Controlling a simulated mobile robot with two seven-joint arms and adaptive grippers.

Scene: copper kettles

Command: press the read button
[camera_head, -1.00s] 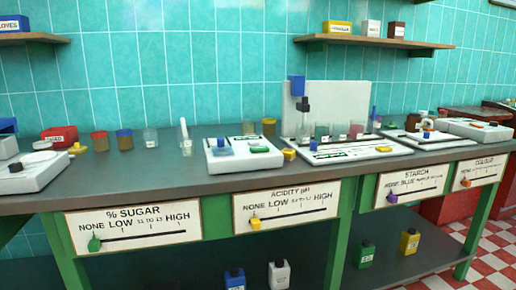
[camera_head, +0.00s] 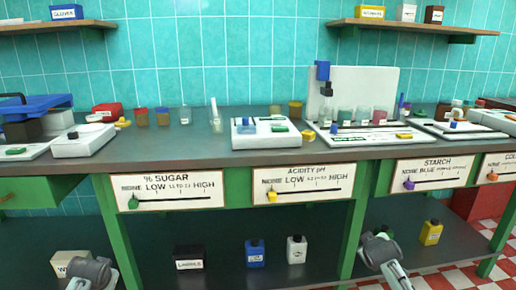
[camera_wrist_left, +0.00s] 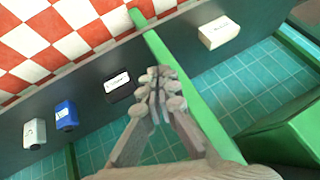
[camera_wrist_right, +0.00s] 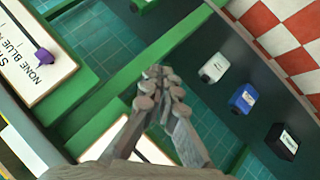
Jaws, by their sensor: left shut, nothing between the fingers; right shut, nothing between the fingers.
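No button is readable as "read"; the lettering is too small. A white instrument (camera_head: 262,139) on the bench has a green button (camera_head: 280,128) and a blue part (camera_head: 245,128) on top. A longer white device (camera_head: 365,138) to its right has a green strip and a yellow button (camera_head: 404,136). My left gripper (camera_head: 92,270) is low at the bottom left, in front of the lower shelf; it shows shut and empty in the left wrist view (camera_wrist_left: 158,85). My right gripper (camera_head: 379,248) is low at the right, well below the bench top, shut and empty in the right wrist view (camera_wrist_right: 160,85).
The grey bench top (camera_head: 160,146) also bears a white scale (camera_head: 84,141), jars and beakers. Slider panels for sugar (camera_head: 172,191), acidity (camera_head: 303,184) and starch (camera_head: 434,174) line its front. Several bottles stand on the lower shelf (camera_head: 220,268). Green legs (camera_head: 120,235) stand between.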

